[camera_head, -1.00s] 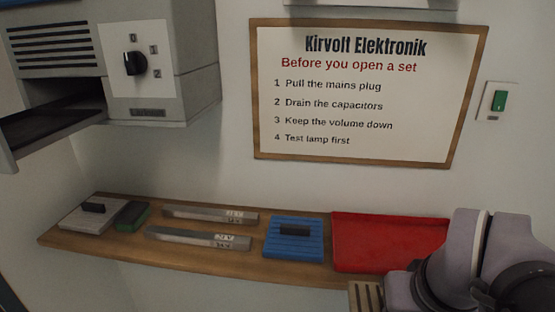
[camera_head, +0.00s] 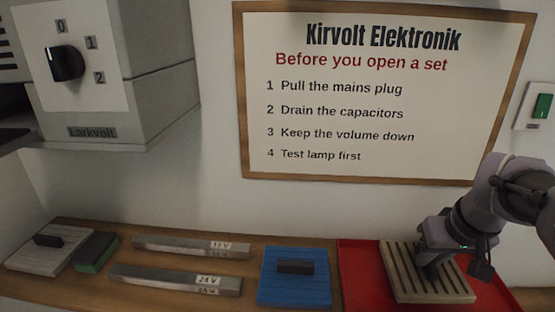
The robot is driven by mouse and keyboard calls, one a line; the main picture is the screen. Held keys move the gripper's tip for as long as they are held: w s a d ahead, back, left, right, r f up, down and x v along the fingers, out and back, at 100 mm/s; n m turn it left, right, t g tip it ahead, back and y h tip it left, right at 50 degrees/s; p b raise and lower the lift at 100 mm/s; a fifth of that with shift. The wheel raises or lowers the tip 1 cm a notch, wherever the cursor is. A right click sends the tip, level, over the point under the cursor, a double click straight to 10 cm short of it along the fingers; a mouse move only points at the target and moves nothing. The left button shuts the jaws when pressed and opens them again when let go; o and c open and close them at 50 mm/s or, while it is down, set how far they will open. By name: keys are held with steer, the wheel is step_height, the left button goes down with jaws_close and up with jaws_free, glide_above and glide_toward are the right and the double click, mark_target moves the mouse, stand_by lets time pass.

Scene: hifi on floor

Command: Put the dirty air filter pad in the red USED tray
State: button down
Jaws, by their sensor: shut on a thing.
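The dirty air filter pad (camera_head: 402,283) is a tan square with dark grooves. My gripper (camera_head: 431,273) reaches in from the right and is shut on the pad's middle; its fingertips are partly hidden. The red tray (camera_head: 360,280) lies at the right of the wooden shelf. The pad is over the tray's red area, and red shows to its left and right. I cannot tell whether the pad touches the tray floor or hangs just above it. The tray's front edge is out of view, and no USED lettering shows.
A blue pad (camera_head: 292,291) with a dark handle lies just left of the tray. Two grey bars (camera_head: 175,281), a green-black block (camera_head: 96,252) and a pale pad (camera_head: 32,255) lie farther left. A grey unit with a dial (camera_head: 65,63) juts out at upper left.

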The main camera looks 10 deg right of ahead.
mark_target(428, 267)
steer(key=shift+w+d, duration=0.25)
steer(key=shift+d, duration=0.15)
step_height(428, 267, down, 4)
steer(key=shift+w+r+b, duration=0.1)
steer(key=shift+r+b, duration=0.1)
steer(key=shift+b, duration=0.65)
steer(key=shift+f, duration=0.15)
steer(key=c, duration=1.4)
jaws_free()
